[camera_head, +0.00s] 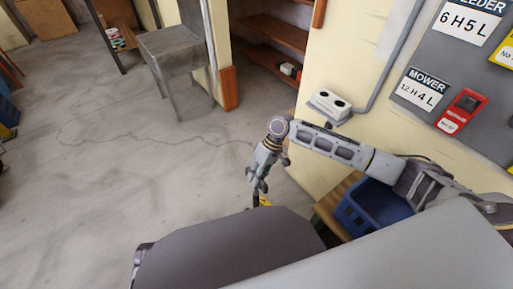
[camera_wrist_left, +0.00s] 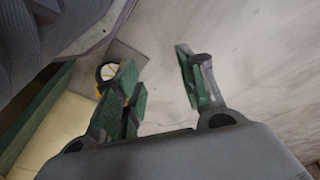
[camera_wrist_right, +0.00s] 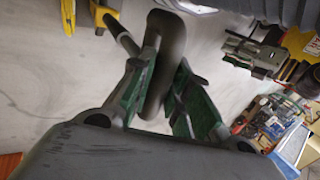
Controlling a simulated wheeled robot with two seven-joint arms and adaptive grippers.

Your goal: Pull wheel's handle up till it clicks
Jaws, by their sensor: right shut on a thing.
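In the right wrist view my right gripper (camera_wrist_right: 160,95) is shut on a thick, dark grey, rounded piece that I take for the wheel's handle (camera_wrist_right: 167,45). It lies between the green pads; the fingers hide part of it. A short dark rod (camera_wrist_right: 122,37) sticks out beside the left finger; I cannot tell how it joins. In the head view my right gripper (camera_head: 257,190) points down near the middle, with a dark and yellow bit below it. My left gripper (camera_wrist_left: 160,88) is open and empty in the left wrist view. It does not show clearly in the head view.
A blue crate (camera_head: 365,210) stands by the wall on the right. A grey table (camera_head: 180,42) stands at the back. Open concrete floor (camera_head: 110,135) lies to the left. A yellow part with a dark ring (camera_wrist_left: 105,72) shows behind my left gripper's finger.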

